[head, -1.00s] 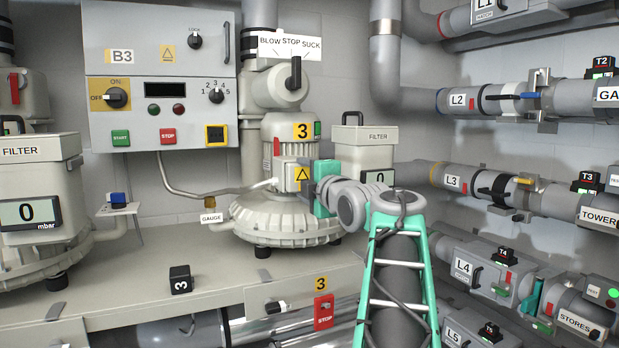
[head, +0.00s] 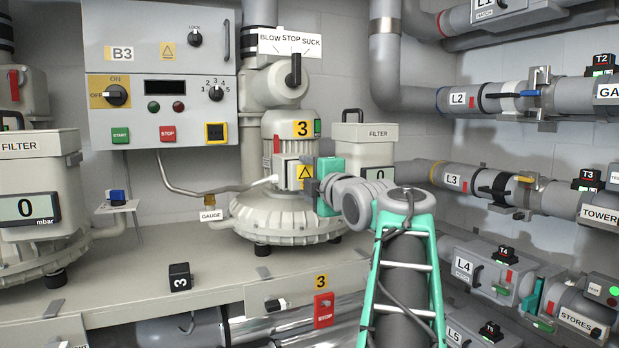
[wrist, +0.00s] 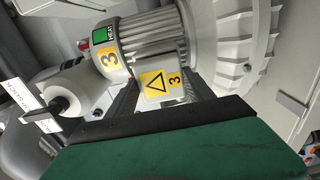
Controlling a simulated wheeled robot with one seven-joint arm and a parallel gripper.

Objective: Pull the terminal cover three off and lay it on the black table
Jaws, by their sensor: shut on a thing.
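Terminal cover three (head: 305,171) is a pale box with a yellow warning triangle on the side of the blower motor marked 3. In the wrist view, the cover (wrist: 158,82) shows the triangle and a 3 between my dark fingers. My gripper (head: 311,187) reaches it from the right and is shut on it. The cover is still close against the motor (head: 290,128); whether a gap has opened behind it I cannot tell. The fingers partly hide its sides. I see no black table in either view.
A filter box (head: 363,140) stands behind my gripper. Pipes line the right wall.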

